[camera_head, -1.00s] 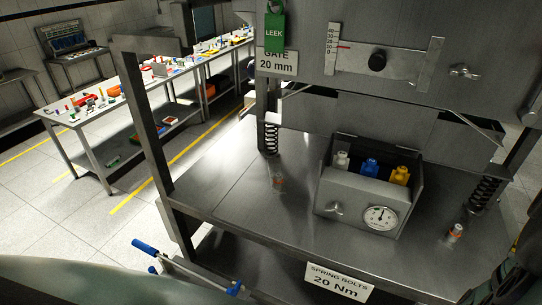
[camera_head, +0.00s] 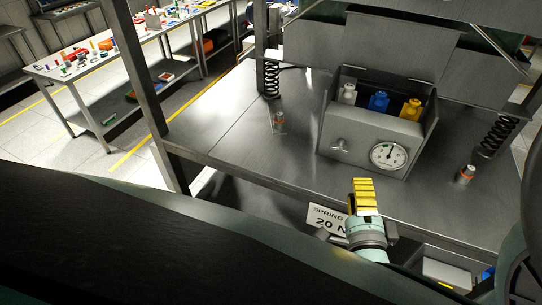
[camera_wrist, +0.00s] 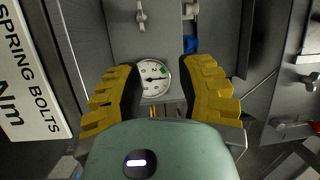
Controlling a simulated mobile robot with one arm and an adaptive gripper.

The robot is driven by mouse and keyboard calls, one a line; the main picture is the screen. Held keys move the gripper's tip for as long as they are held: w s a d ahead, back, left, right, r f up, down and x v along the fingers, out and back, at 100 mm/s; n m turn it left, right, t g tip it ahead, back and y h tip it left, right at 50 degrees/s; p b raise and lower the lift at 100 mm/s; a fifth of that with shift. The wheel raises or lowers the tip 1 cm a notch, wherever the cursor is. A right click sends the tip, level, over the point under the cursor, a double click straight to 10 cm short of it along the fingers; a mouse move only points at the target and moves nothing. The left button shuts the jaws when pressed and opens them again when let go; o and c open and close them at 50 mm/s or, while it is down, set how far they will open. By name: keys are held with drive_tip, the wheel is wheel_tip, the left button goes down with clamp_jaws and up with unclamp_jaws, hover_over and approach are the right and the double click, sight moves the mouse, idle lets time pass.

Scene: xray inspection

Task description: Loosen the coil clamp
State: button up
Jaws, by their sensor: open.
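No part is labelled as a coil clamp, so I cannot tell which one it is. A small wing knob (camera_head: 340,145) is on the front of a grey metal box (camera_head: 355,163), left of a round dial gauge (camera_head: 388,155). Coil springs stand at the left (camera_head: 269,78) and right (camera_head: 500,135) of the bench. My gripper (camera_head: 364,184) has yellow fingers and is at the bench's front edge, below the box. In the wrist view my gripper (camera_wrist: 158,82) is open and empty, with the gauge (camera_wrist: 154,77) seen between its fingers and the knob (camera_wrist: 141,15) beyond.
White, blue and yellow bottles (camera_head: 379,101) stand in the box. Small orange-banded cylinders are on the bench at left (camera_head: 279,122) and right (camera_head: 465,174). A "SPRING BOLTS" sign (camera_wrist: 28,90) hangs at the front edge. The bench's left part (camera_head: 215,130) is clear.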

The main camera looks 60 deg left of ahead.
sight(340, 151)
drive_tip(key=shift+g, duration=0.6)
drive_tip(key=x, duration=0.5)
drive_tip(key=f+x, duration=0.1)
drive_tip(key=x, duration=0.4)
drive_tip(key=s+f+x, duration=0.1)
drive_tip(key=x, duration=0.4)
drive_tip(key=shift+w+a+f, duration=0.1)
drive_tip(key=shift+w+a, duration=0.05)
drive_tip(key=shift+a, duration=0.4)
drive_tip(key=shift+c, duration=0.2)
clamp_jaws()
